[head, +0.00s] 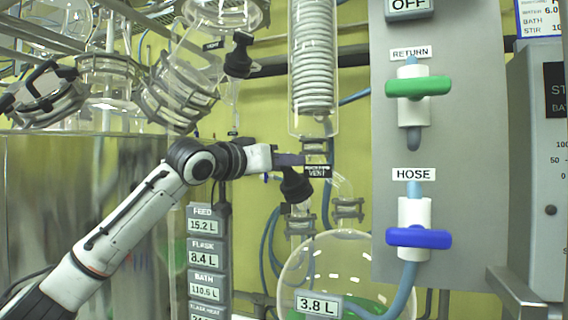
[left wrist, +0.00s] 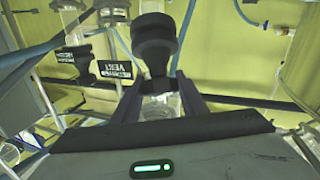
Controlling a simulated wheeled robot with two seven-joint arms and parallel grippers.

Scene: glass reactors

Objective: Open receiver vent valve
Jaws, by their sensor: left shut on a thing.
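The receiver vent valve has a black handle (head: 296,186) above the clear round receiver flask (head: 300,268), beside a black label (head: 318,171) ending in "VENT". In the left wrist view the black handle (left wrist: 155,42) stands at the fingertips, with the label (left wrist: 115,68) to its left. My left gripper (head: 288,160) reaches in from the left and is shut on the handle; its fingers partly hide the handle's top in the head view. My right gripper is not in view.
A grey panel at the right carries the green return valve (head: 418,87) and blue hose valve (head: 418,237). The coiled glass condenser (head: 313,65) hangs just above my gripper. Another black vent handle (head: 238,55) is higher up. Readout boxes (head: 205,254) stand below my arm.

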